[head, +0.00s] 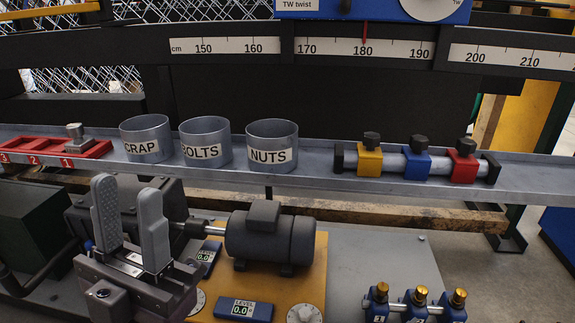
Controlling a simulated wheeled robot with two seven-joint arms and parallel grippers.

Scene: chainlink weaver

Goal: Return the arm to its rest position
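My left gripper (130,223) is in the lower left of the head view, with its two grey fingers pointing up. The fingers stand apart with a clear gap, and nothing shows between them. It is in front of the dark machine body and left of the grey motor (270,238), apart from the cups on the shelf behind. My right gripper is not in view.
A grey shelf (318,176) holds a red numbered tray (40,150), cups marked SCRAP (147,140), BOLTS (206,144) and NUTS (271,146), and a bar with yellow, blue and red blocks (415,163). Brass-topped valves (416,304) stand at the lower right.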

